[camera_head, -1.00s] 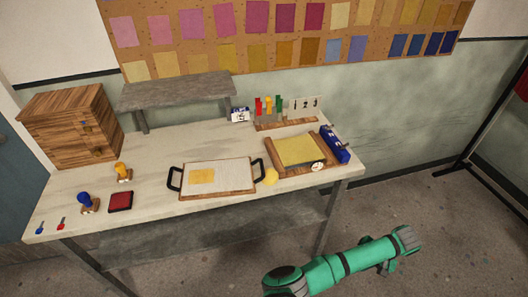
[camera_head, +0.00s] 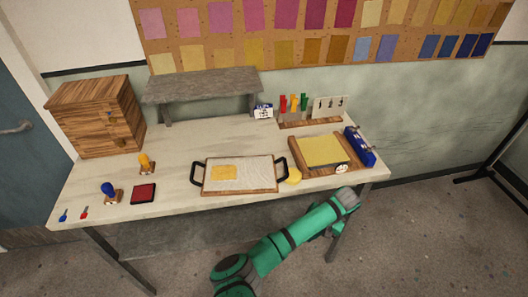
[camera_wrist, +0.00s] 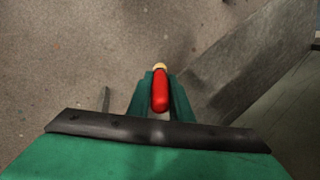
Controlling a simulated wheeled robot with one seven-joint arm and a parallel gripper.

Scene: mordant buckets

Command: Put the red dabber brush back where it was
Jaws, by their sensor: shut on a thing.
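The red dabber brush (camera_wrist: 160,92) shows in the wrist view, with a red handle and a pale tip pointing away from the camera. My gripper (camera_wrist: 160,80) is shut on its handle, a green finger on either side. In the head view my green arm reaches up to the table's front right, and the brush cannot be made out there. A wooden rack (camera_head: 310,123) at the back right of the table holds upright red (camera_head: 283,104), orange (camera_head: 294,103) and green (camera_head: 304,102) pieces. Below the held brush the wrist view shows speckled floor and a grey surface.
The table (camera_head: 175,185) carries a black-handled tray (camera_head: 265,187), a yellow ball-like thing (camera_head: 293,176), a wooden frame with yellow cloth (camera_head: 322,150) and a blue box (camera_head: 360,147). Stamps, a red pad (camera_head: 143,193) and a wooden cabinet (camera_head: 98,115) stand left. Floor right is clear.

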